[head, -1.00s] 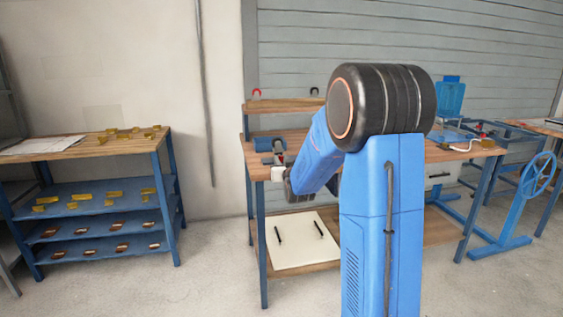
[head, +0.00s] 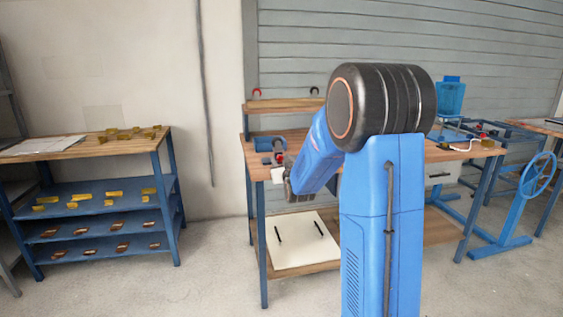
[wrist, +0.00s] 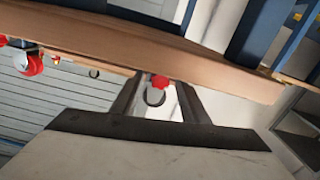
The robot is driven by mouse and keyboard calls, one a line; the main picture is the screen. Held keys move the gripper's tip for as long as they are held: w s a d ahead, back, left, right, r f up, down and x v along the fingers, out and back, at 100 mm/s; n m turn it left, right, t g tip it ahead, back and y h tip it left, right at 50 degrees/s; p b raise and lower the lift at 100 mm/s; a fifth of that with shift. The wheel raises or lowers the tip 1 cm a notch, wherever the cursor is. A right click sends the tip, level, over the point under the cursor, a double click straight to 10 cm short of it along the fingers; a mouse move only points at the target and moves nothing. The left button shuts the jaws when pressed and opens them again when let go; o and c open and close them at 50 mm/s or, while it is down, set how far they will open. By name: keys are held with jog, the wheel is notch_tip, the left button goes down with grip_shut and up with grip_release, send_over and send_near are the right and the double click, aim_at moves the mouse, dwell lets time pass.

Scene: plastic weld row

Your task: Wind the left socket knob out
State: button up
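In the wrist view a small red knob (wrist: 160,82) shows between the tips of my gripper (wrist: 158,90). The two dark fingers stand apart, with light gaps visible beside the knob; I see no clear contact. A pale surface and a dark U-shaped part show just by the knob. In the head view my gripper is mostly hidden behind my arm, near the left front edge of the wooden bench (head: 300,142). A small red part (head: 280,158) shows there, above a white block (head: 278,174). Whether this is the same knob, I cannot tell.
A blue tray-like item (head: 265,143) lies on the bench's left end. A raised shelf (head: 285,104) stands behind. In the wrist view a red round part (wrist: 31,65) sits at left. A shelf rack (head: 90,195) with brass-coloured pieces stands at far left, with clear floor between.

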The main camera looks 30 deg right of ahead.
jog(key=v, duration=1.7)
jog(key=shift+s, duration=0.2)
jog(key=x, duration=1.6)
jog(key=shift+w+f, duration=0.15)
jog(key=shift+w, duration=0.1)
grip_shut()
